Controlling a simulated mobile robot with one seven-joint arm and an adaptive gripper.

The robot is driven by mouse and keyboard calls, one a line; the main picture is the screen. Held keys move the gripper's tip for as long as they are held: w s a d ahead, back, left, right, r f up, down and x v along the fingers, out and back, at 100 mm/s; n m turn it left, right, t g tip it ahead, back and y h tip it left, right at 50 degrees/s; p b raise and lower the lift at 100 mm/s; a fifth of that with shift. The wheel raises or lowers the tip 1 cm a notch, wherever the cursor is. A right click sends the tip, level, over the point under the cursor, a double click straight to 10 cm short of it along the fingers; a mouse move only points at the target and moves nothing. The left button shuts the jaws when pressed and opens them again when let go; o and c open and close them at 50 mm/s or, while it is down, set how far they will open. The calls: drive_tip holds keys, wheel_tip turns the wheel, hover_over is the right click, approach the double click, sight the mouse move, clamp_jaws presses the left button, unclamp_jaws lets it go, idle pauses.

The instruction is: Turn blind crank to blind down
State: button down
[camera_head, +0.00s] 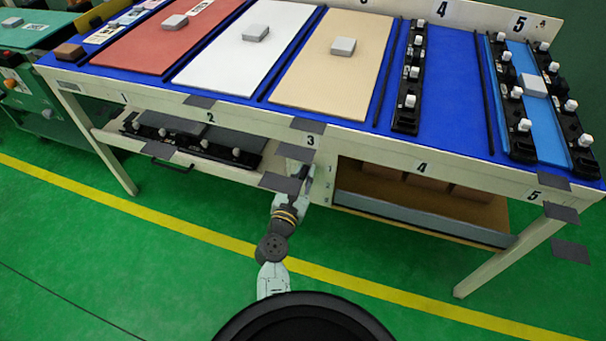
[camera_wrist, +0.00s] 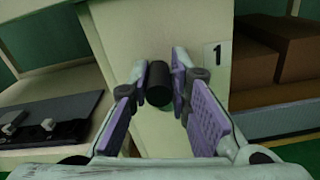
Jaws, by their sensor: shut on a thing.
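My gripper (camera_wrist: 160,78) is low at the front of the workbench, at the upright panel (camera_wrist: 115,30) between the two lower compartments. Its purple-padded fingers are on either side of a short black cylindrical crank knob (camera_wrist: 158,85) and shut on it. In the head view my gripper (camera_head: 305,172) is small and partly hidden, and the crank cannot be made out. The right compartment (camera_head: 345,168) is open in front, with brown boxes (camera_head: 470,195) showing inside. I cannot clearly make out a blind there. A "1" label (camera_wrist: 217,53) is right of the knob.
A shelf (camera_head: 108,136) on the left holds a dark tray with white-knobbed clips (camera_head: 160,135). Above is the blue worktop (camera_head: 448,90) with panels and clip rails. A table leg (camera_head: 505,255) stands at the right. The green floor in front is clear.

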sight(307, 141)
drive_tip(key=shift+a, duration=0.25)
drive_tip(key=c, duration=1.7)
unclamp_jaws()
drive_tip(key=shift+o, duration=0.8)
drive_tip(key=shift+d, duration=0.15)
drive_tip(key=shift+r, duration=0.15)
wheel_tip(307, 141, up, 10)
drive_tip(key=shift+f, duration=0.15)
drive_tip(key=shift+s, duration=0.1)
